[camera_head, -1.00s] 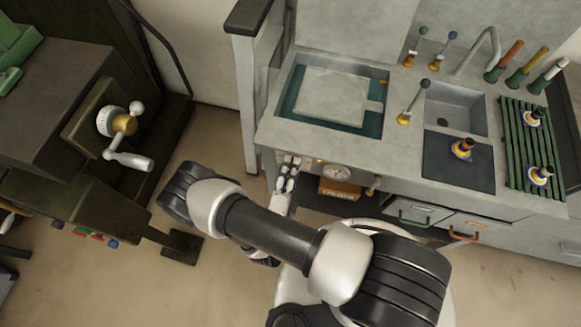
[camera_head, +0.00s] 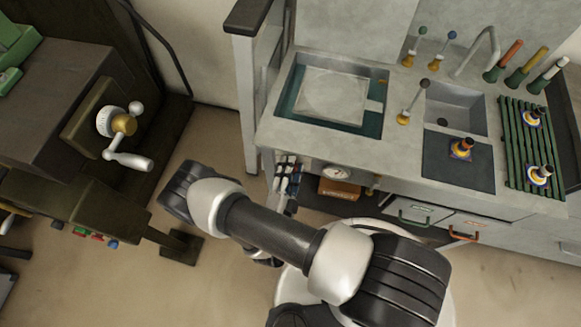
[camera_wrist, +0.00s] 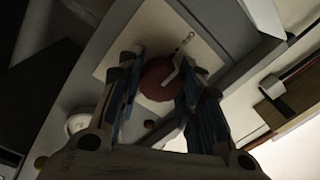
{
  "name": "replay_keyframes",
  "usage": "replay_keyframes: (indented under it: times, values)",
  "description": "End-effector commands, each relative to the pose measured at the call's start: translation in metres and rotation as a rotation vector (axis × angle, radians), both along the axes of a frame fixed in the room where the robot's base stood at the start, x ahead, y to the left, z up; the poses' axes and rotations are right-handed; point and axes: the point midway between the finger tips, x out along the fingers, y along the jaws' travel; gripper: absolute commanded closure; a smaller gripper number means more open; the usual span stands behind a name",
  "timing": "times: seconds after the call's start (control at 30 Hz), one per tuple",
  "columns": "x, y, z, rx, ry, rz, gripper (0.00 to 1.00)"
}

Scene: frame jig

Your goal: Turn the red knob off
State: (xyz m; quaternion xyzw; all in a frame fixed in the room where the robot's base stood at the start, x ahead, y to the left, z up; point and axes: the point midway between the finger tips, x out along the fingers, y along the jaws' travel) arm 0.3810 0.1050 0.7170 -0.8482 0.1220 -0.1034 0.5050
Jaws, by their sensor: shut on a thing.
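The red knob (camera_wrist: 158,80) sits on a pale square plate (camera_wrist: 115,72) in the wrist view. My gripper (camera_wrist: 162,82) has one finger on each side of the knob and is shut on it. A thin light pointer mark runs from the knob toward the plate's upper right. In the head view my gripper (camera_head: 287,168) is at the left end of the counter's front face, and the knob is hidden behind it.
A round gauge (camera_head: 337,172) is just right of my gripper, above an orange-brown box (camera_head: 339,189) on the shelf. The sink counter (camera_head: 330,146) overhangs above.

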Motion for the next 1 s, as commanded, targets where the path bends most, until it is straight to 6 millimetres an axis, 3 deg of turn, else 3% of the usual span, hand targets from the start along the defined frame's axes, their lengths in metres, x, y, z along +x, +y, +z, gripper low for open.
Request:
replay_keyframes:
  times: [0.3,0.33,0.6,1.0]
  values:
    - [0.0001,0.0003,0.0011,-0.003,-0.002,0.000,0.91]
    - [0.0001,0.0003,0.0011,-0.003,-0.002,0.000,0.65]
    - [0.0000,0.0002,0.0006,-0.001,-0.001,0.000,0.47]
    - [-0.0032,0.0019,-0.0001,-0.001,0.000,0.002,0.46]
